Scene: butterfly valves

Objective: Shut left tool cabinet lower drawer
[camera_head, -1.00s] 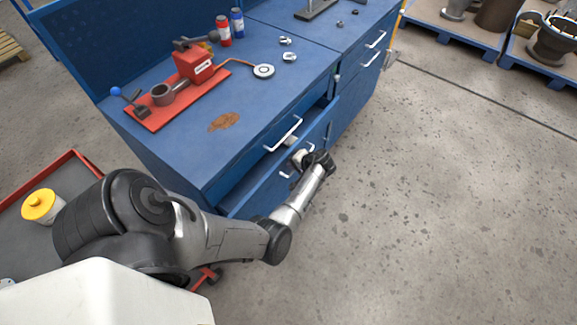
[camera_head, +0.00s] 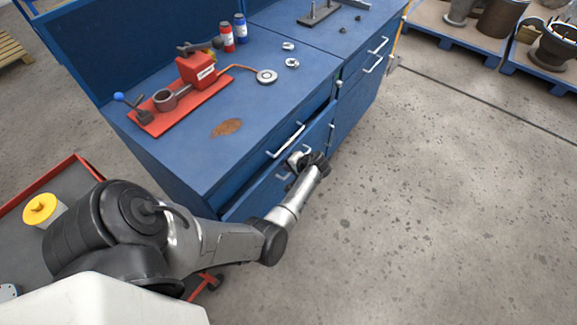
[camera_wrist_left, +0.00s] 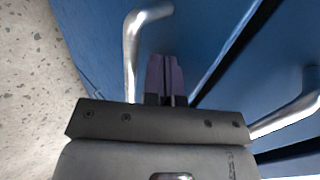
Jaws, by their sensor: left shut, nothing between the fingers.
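The left tool cabinet (camera_head: 180,165) is blue. Its lower drawer (camera_head: 258,196) has a front that still stands slightly out, with a narrow dark gap along its top edge under the upper drawer. The upper drawer handle (camera_head: 286,140) is a pale bar. My left gripper (camera_head: 299,160) is at the lower drawer front near its handle, which is partly hidden by the gripper. In the left wrist view the shut, empty fingers (camera_wrist_left: 165,78) point at the blue front beside a metal handle (camera_wrist_left: 132,50); whether they touch is hard to tell. My right gripper is out of view.
The cabinet top holds a red vise-like tool (camera_head: 197,70), a red bottle (camera_head: 226,37), a blue bottle (camera_head: 240,27) and small metal rings. A red-rimmed cart (camera_head: 40,180) stands at the left. Open concrete floor (camera_head: 440,210) lies to the right.

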